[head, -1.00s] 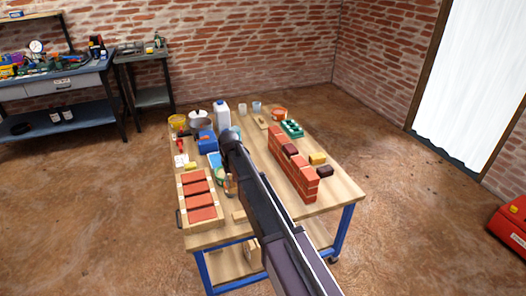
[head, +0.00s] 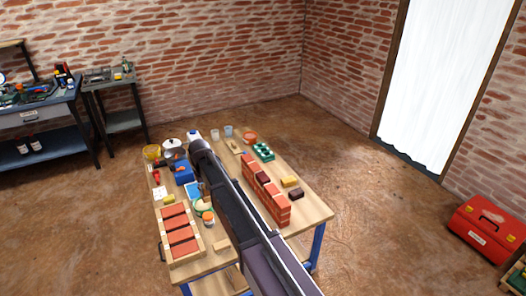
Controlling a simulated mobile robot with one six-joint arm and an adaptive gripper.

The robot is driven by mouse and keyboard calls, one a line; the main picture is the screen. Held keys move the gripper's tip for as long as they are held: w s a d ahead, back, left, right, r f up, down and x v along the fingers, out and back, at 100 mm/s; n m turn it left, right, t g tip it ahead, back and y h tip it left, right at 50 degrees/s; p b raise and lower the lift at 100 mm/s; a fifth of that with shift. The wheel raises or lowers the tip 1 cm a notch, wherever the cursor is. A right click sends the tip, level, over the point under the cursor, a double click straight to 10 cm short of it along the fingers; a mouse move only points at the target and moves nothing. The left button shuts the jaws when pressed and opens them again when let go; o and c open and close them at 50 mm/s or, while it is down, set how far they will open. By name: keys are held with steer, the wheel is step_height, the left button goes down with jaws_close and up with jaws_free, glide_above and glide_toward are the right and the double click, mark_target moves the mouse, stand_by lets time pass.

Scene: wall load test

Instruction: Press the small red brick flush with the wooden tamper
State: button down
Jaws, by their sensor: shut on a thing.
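A red brick wall (head: 277,208) runs lengthwise on the wooden table (head: 312,214), right of my arm. A dark red brick (head: 263,178) sits in its top course; I cannot tell how far it stands out. Another dark brick (head: 296,194) lies on the table to the right of the wall. A wooden tray (head: 164,245) at the front left holds several red bricks. My arm crosses the table from the lower right and ends near the back left. My gripper is hidden behind the arm, and I cannot make out the tamper.
Blue box (head: 183,173), yellow tub (head: 152,152), white pot (head: 172,146) and cups crowd the back left. A red toolbox (head: 484,226) stands on the floor at right.

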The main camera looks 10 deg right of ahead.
step_height(320, 180, up, 19)
steer(key=p, duration=1.7)
steer(key=shift+p, duration=0.35)
